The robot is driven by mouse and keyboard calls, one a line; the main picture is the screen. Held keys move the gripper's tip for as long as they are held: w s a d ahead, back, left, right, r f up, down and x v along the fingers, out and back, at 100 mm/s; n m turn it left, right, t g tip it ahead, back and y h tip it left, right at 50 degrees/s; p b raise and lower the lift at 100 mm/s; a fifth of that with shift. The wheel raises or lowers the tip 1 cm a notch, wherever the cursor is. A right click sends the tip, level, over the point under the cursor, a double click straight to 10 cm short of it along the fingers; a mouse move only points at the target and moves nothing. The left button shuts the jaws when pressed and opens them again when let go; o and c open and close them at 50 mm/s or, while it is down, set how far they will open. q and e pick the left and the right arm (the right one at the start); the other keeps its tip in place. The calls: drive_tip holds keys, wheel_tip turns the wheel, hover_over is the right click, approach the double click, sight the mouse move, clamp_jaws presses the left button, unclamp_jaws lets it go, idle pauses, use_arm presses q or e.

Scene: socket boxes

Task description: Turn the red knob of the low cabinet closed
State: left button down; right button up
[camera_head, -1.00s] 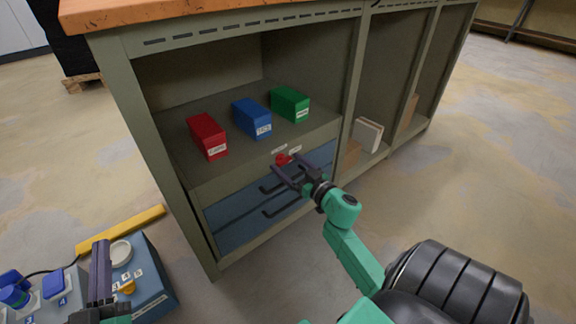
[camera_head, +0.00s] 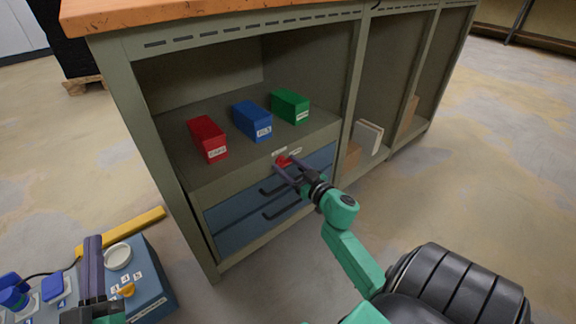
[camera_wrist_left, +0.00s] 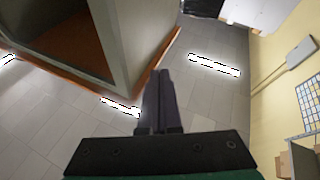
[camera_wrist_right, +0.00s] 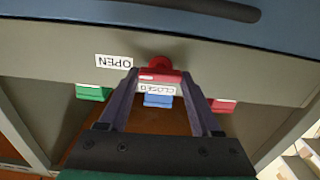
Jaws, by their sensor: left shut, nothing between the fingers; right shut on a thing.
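The low cabinet (camera_head: 180,185) has a red knob (camera_head: 283,160) on its front rail, above the blue drawers. My right gripper (camera_head: 284,165) is shut on the knob. In the right wrist view, the red knob (camera_wrist_right: 158,73) sits between the fingertips, its bar lying roughly from one finger to the other. An "OPEN" label (camera_wrist_right: 113,62) and a "CLOSED" label (camera_wrist_right: 155,89) show upside down beside the knob there. My left gripper (camera_head: 93,240) is shut and empty, far from the knob, above the blue box at the lower left.
Red (camera_head: 207,138), blue (camera_head: 252,121) and green (camera_head: 290,106) boxes stand on the cabinet shelf. Two drawer handles (camera_head: 281,207) stick out below the knob. A blue control box (camera_head: 150,285) and a yellow bar (camera_head: 120,231) lie on the floor at left.

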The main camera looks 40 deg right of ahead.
drive_tip(key=shift+n+p, duration=0.5)
drive_tip(key=shift+n, duration=0.7)
drive_tip(key=n+p, duration=0.1)
drive_tip(key=n, duration=0.4)
drive_tip(key=shift+a, duration=0.1)
drive_tip(key=shift+f+n, duration=0.1)
drive_tip(key=shift+n, duration=0.5)
use_arm(q)
drive_tip(key=s+d+f+n+g+y, duration=0.1)
drive_tip(key=s+f+g, duration=0.35)
drive_tip(key=f, duration=0.75)
drive_tip(key=s+d+f+g+y, duration=0.1)
drive_tip(key=s+f+g, duration=0.4)
drive_tip(key=f, duration=0.6)
use_arm(e)
drive_tip(key=shift+n, duration=0.9)
drive_tip(key=shift+f+n, duration=0.1)
drive_tip(key=shift+n, duration=0.3)
drive_tip(key=n, duration=0.3)
drive_tip(key=shift+a+f+n+b, duration=0.1)
drive_tip(key=shift+n+b, duration=0.2)
use_arm(q)
drive_tip(key=w+a+r+t+h, duration=0.1)
drive_tip(key=w+r+t, duration=0.5)
drive_tip(key=r, duration=0.6)
drive_tip(key=shift+w+r+b, duration=0.25)
drive_tip(key=shift+w+b, duration=0.05)
drive_tip(key=shift+w, duration=0.2)
use_arm(e)
drive_tip(key=n, duration=0.3)
